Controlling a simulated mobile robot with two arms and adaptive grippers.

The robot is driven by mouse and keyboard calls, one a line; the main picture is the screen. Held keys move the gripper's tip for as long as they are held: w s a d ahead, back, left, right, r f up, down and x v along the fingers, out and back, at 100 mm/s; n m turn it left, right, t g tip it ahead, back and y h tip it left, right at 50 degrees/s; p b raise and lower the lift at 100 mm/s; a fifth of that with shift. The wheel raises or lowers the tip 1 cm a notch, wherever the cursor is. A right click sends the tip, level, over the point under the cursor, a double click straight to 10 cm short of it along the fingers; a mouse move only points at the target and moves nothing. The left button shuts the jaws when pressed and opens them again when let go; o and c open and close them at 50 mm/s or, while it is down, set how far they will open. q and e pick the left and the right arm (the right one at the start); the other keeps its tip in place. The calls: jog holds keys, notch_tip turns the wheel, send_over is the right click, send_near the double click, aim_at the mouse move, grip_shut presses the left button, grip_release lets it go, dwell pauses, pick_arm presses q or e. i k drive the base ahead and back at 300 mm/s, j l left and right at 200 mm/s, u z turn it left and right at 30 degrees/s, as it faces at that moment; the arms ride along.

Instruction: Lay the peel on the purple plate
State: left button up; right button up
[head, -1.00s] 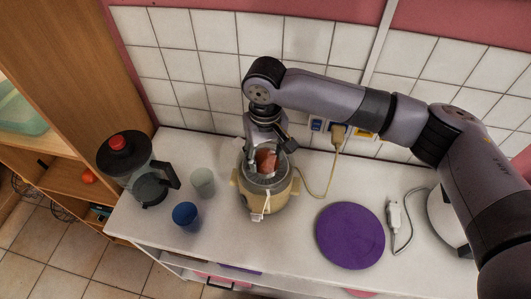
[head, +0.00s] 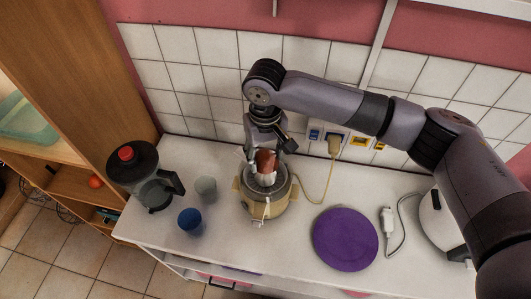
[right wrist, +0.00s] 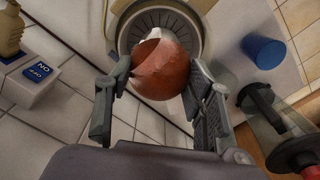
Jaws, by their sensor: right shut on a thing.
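The peel (head: 265,161) is a reddish-brown curved shell with a pale edge. My right gripper (right wrist: 158,78) is shut on it, with one finger on each side of the peel (right wrist: 165,72) in the right wrist view. In the head view it is held over the beige pot (head: 267,207), around the level of the rim or above. The purple plate (head: 345,239) lies flat and empty on the white counter, to the right of the pot. My left gripper is not in view.
A blue cup (head: 190,220), a grey cup (head: 205,189) and a dark jug with a red knob (head: 146,176) stand left of the pot. A yellow cord (head: 325,185) runs from the wall socket. A white appliance (head: 437,225) stands right of the plate.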

aim_at(346, 237)
jog(key=j+z, duration=0.35)
jog(key=k+j+z, duration=0.1)
jog(key=z, duration=0.25)
jog(key=k+j+z, duration=0.1)
jog(key=j+z, duration=0.25)
